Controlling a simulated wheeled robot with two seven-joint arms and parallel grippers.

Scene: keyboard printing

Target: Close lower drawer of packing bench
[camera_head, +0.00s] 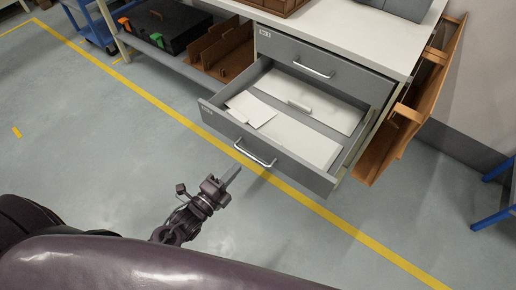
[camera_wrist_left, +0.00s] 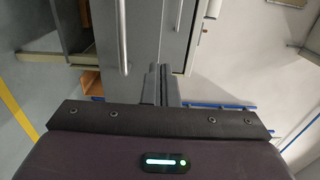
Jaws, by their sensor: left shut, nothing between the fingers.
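The lower drawer (camera_head: 262,160) of the grey packing bench (camera_head: 372,52) is pulled well out in the head view. It holds white sheets (camera_head: 285,125) and a small white roll-like item (camera_head: 299,105). Its silver handle (camera_head: 255,154) is on the front panel. The upper drawer (camera_head: 325,62) above it is shut. My left gripper (camera_head: 230,174) is shut and empty, in front of the drawer near the handle, seemingly apart from it. In the left wrist view, the fingers (camera_wrist_left: 159,84) point towards a grey front with a vertical handle (camera_wrist_left: 122,40). My right gripper is not in view.
A brown wooden rack (camera_head: 400,125) hangs on the bench's right side. A black case (camera_head: 172,28) and brown dividers (camera_head: 222,50) sit on a shelf to the left. Blue legs (camera_head: 492,217) stand at the right edge. Floor before the drawer is clear, with a yellow line.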

